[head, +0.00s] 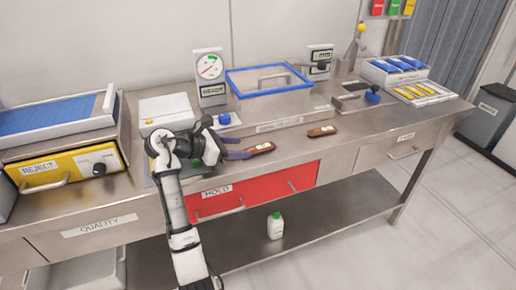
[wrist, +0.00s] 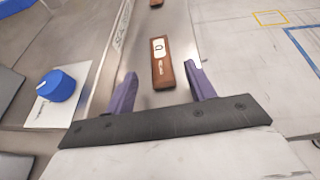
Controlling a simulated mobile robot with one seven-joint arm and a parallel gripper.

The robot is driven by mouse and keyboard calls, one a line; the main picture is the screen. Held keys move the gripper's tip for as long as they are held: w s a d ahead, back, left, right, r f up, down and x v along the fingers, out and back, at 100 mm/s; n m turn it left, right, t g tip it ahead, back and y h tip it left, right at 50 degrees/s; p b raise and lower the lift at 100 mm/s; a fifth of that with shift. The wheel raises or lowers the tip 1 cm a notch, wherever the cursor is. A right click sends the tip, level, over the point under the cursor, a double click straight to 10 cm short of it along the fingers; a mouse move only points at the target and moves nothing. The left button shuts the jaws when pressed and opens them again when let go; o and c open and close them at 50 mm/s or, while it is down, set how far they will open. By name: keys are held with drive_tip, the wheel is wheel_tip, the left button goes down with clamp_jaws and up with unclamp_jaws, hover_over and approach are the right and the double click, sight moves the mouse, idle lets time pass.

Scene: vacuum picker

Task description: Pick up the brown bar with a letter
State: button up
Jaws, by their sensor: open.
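A brown bar (head: 262,148) lies on the steel counter just beyond the purple fingertips of my gripper (head: 241,148). In the wrist view this bar (wrist: 163,68) has a white label with a dark character, which looks like a rounded letter, and small pale print below it. My gripper (wrist: 161,80) is open and empty, with the bar in line with the gap between its fingers. A second brown bar (head: 322,131) lies further right on the counter. Only its end (wrist: 156,3) shows at the top of the wrist view, so its marking is hidden there.
A red drawer labelled HOLD (head: 250,190) is below the counter's front edge. A blue knob (wrist: 57,85) on a white plate stands to the left in the wrist view. Trays of blue and yellow items (head: 410,80) stand at the right end. The counter around the bars is clear.

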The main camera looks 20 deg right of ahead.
sight(254, 148)
drive_tip(key=shift+x, duration=1.95)
drive_tip(key=shift+f, duration=0.1)
drive_tip(key=c, duration=1.1)
drive_tip(key=shift+o, duration=0.2)
drive_tip(key=shift+a, duration=0.1)
